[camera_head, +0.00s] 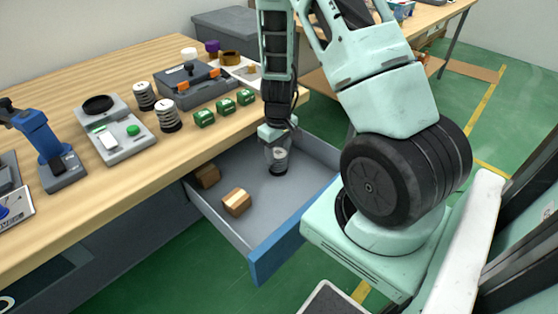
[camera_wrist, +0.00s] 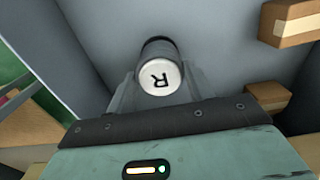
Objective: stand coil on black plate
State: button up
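A small cylinder with a white end marked R and a dark far end (camera_wrist: 159,76) shows between the fingers of my gripper (camera_wrist: 160,85) in the wrist view. The fingers flank it closely; I cannot tell whether they press on it. In the head view my gripper (camera_head: 277,146) points down into the open drawer, around this dark-based piece (camera_head: 279,168) at the drawer floor. Its coil windings are not clear. Two silver coils with white tops, one (camera_head: 145,96) behind the other (camera_head: 167,115), stand on the table. A round black plate (camera_head: 98,104) sits on a grey device.
The open grey drawer (camera_head: 222,228) also holds two brown blocks, one in front (camera_head: 236,202) and one behind (camera_head: 207,175). A blue stand (camera_head: 42,140) is at the left.

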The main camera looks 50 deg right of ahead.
aim_at(278, 152)
jog(key=shift+r, duration=0.1)
dwell(0.3)
jog(key=shift+r+p, duration=2.1)
jog(key=shift+r, duration=0.3)
